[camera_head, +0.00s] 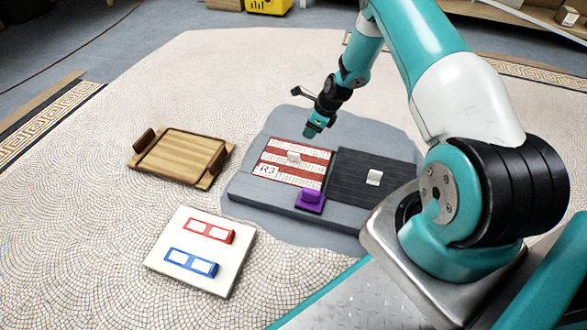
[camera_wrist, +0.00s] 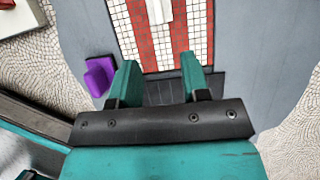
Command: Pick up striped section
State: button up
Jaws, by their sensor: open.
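The striped section (camera_head: 311,159) is a flat red-and-white mosaic panel marked R3, with a pale grip block (camera_head: 293,157) on top. It lies on a grey slab (camera_head: 345,215), beside a dark ribbed panel (camera_head: 350,180). My gripper (camera_head: 311,133) is above the slab, near the striped section's far edge in the head view. In the wrist view, my gripper (camera_wrist: 158,75) is open and its fingers hold nothing. The striped section (camera_wrist: 180,35) and its grip block (camera_wrist: 159,10) show beyond the fingertips, with the block cut by the top edge.
A purple block (camera_head: 311,198) stands at the striped section's near right corner. The dark panel has its own pale block (camera_head: 374,177). A wooden tray (camera_head: 180,157) lies to the left. A white board (camera_head: 185,235) with red and blue frames lies in front left.

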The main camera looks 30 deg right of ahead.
jog(key=b, duration=0.6)
send_near(293, 153)
jog(key=x, duration=0.5)
jog(key=shift+s+d+f, duration=0.1)
jog(key=shift+f, duration=0.2)
jog(key=b+x, duration=0.5)
jog(key=shift+f, duration=0.15)
grip_shut()
